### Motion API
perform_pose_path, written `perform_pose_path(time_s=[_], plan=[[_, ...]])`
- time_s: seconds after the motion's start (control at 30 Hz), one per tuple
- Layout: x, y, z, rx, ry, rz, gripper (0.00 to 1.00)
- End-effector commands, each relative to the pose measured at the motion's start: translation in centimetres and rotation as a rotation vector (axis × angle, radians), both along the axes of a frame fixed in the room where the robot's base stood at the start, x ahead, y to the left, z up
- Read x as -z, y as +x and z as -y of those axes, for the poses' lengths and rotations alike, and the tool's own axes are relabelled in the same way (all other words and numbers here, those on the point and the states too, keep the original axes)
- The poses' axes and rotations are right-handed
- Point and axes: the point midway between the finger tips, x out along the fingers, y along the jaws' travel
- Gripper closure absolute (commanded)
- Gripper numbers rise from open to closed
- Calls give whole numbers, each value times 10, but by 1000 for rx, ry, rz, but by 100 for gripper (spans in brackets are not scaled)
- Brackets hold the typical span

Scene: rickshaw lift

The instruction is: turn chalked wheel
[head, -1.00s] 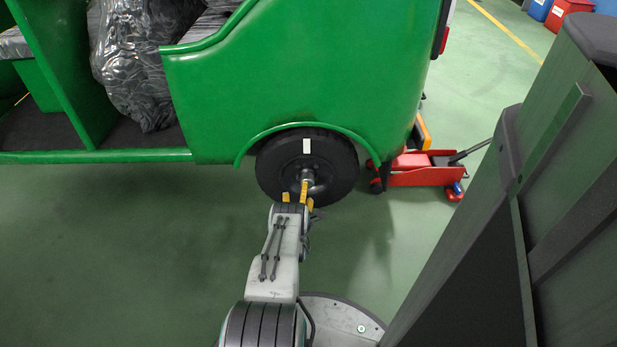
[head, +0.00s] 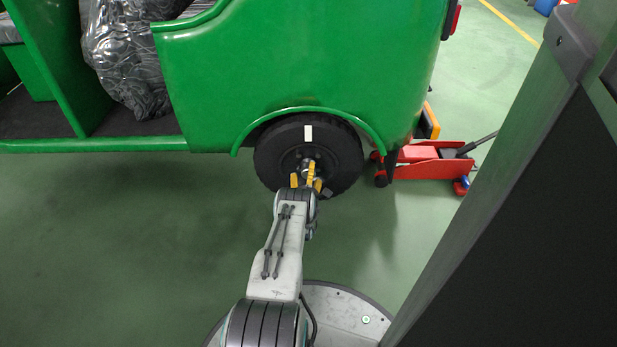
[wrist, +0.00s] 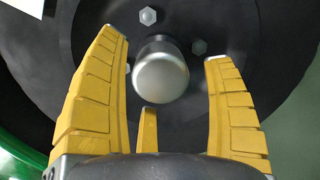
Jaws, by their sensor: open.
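The black wheel (head: 275,152) sits under the green fender of the rickshaw, with a white chalk mark (head: 308,133) near the top of its tyre. Its silver hub cap (wrist: 161,74) shows in the wrist view, with several bolts around it. My gripper (head: 308,172) is in front of the lower middle of the wheel. In the wrist view its yellow fingers (wrist: 166,75) are spread on either side of the hub cap, with visible gaps to it. A third short finger shows below the cap.
The green rickshaw body (head: 300,60) rises above the wheel. A red floor jack (head: 430,162) stands just right of the wheel, its handle pointing right. A large dark panel (head: 520,200) fills the right side. Green floor at left is clear.

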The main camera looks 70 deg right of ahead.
Motion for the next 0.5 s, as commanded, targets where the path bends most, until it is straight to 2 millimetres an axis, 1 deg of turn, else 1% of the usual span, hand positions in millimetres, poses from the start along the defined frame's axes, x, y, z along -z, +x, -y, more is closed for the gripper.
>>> perform_pose_path(time_s=[0.1, 0.2, 0.5], plan=[[1, 2, 7, 0, -1, 0, 24], [0, 3, 10, -1, -1, 0, 24], [-1, 3, 11, 0, 0, 0, 24]])
